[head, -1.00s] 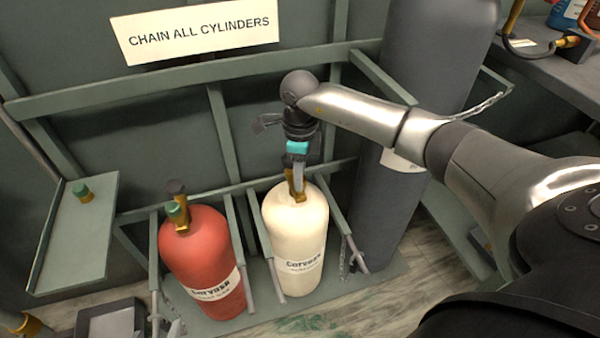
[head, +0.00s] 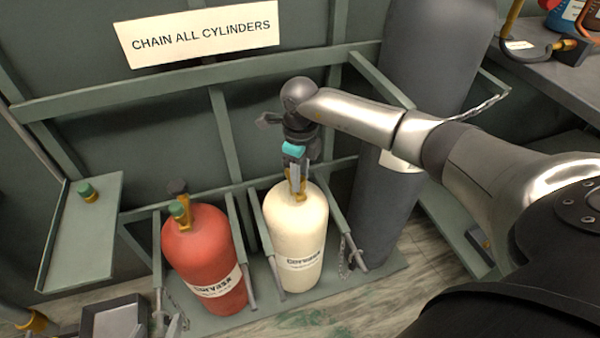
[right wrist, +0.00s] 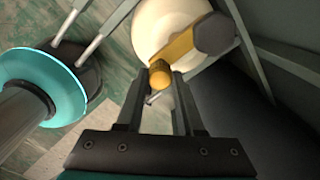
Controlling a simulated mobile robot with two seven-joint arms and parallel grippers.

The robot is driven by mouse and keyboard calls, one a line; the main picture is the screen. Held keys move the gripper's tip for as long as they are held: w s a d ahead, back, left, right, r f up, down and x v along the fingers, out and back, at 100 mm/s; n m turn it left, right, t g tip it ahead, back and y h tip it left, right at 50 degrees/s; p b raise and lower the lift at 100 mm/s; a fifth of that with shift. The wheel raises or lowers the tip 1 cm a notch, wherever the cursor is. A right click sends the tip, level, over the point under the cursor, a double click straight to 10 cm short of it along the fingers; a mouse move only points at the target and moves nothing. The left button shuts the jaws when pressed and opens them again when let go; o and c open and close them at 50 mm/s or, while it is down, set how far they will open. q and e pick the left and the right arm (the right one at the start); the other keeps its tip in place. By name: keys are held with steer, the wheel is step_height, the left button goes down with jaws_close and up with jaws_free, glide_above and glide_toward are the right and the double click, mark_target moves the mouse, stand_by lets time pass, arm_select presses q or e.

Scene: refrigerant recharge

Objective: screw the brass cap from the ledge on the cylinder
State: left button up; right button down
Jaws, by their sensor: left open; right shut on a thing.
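The cream cylinder (head: 296,235) stands upright in the rack, with a brass valve on top; the valve (right wrist: 180,46) and its dark knob (right wrist: 214,34) also show in the right wrist view. My right gripper (head: 297,185) points down at this valve. In the right wrist view its fingers are shut on a small round brass cap (right wrist: 160,74) at the end of the valve's outlet. The cap seems to touch the outlet; its thread is hidden. My left gripper is not in view.
A red cylinder (head: 203,250) with a green-capped valve stands left of the cream one. A tall grey cylinder (head: 385,215) stands close on the right. Rack bars and loose chains (head: 346,262) flank the cylinders. A workbench (head: 550,75) is at the upper right.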

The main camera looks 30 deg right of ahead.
steer(key=shift+m+p, duration=0.6)
steer(key=shift+m, duration=0.1)
steer(key=shift+m+p, duration=0.4)
steer(key=shift+m, duration=0.7)
